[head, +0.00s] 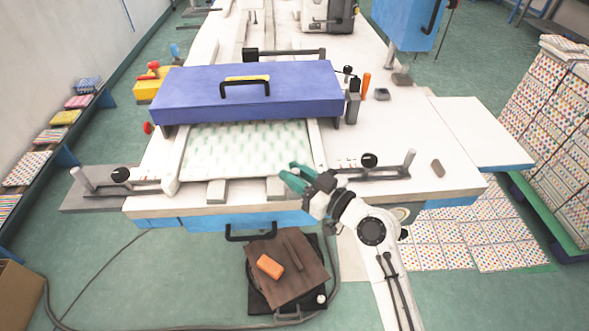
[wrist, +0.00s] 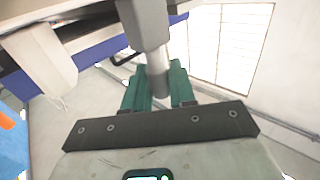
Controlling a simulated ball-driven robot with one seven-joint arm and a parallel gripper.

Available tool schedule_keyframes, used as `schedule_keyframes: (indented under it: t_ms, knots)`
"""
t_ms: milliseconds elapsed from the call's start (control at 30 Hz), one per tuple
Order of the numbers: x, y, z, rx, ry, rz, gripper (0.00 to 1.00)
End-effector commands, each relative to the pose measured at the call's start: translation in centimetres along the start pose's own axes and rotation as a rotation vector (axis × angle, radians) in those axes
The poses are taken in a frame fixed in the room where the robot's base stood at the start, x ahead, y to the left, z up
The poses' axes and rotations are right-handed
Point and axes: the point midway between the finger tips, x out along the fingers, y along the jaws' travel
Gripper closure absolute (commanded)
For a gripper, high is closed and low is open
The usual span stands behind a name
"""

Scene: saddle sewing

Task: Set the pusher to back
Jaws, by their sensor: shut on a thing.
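My gripper (head: 295,178) is at the front right corner of the patterned white sheet (head: 245,150), beside a beige block (head: 277,188). In the wrist view its green fingers (wrist: 160,90) are shut on a grey round rod (wrist: 157,75). The rod's far end joins a thicker grey part (wrist: 145,22). The head view hides the held rod behind the fingers. No part is clearly marked as the pusher, so I cannot tell whether this rod belongs to it or how it is set.
A purple cover (head: 250,95) with a black handle lies across the table behind the sheet. A bar with a black knob (head: 369,160) and grey post (head: 408,161) lies right of my gripper. Another post (head: 83,179) stands left. The white tabletop (head: 430,130) is mostly clear at right.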

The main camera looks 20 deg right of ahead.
Motion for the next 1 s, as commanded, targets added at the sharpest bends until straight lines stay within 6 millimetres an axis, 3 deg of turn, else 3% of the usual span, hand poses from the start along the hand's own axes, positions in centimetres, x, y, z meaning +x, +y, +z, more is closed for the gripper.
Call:
schedule_keyframes:
  t_ms: [133, 167, 333, 667, 1000]
  knots:
    - [-0.1, -0.2, 0.2, 0.003, -0.004, -0.005, 1.0]
    - [-0.1, -0.2, 0.2, 0.003, -0.004, -0.005, 0.73]
    - [-0.1, -0.2, 0.2, 0.003, -0.004, -0.005, 0.57]
    - [-0.6, -0.1, 0.3, 0.003, -0.004, -0.003, 0.57]
    - [-6.5, -0.1, 0.5, 0.003, -0.004, -0.001, 0.57]
